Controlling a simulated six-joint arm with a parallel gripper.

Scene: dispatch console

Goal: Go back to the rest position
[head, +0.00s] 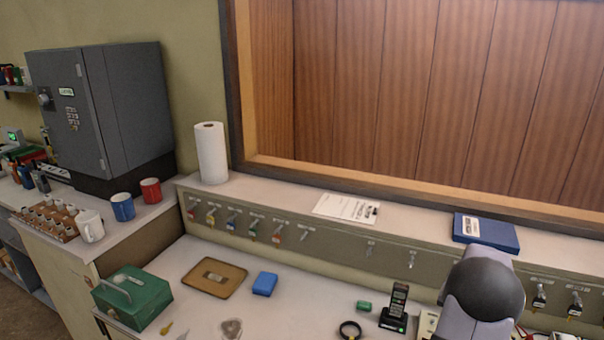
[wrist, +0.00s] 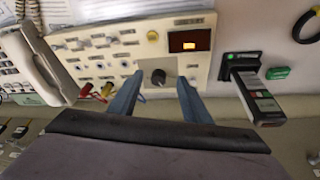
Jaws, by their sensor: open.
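My gripper (wrist: 158,98) shows in the wrist view as two blue-grey fingers, spread apart with nothing held between them. I cannot tell how far the fingertips are from the panel. In the head view my grey arm rises at the lower right, and the fingers are hidden or out of frame.
A handset radio (head: 398,302) stands in its charger left of my arm, near a black ring (head: 350,330) and a green block (head: 363,306). A corded telephone (wrist: 45,65) lies left of the panel in the wrist view. A blue binder (head: 486,232) lies on the ledge behind my arm.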

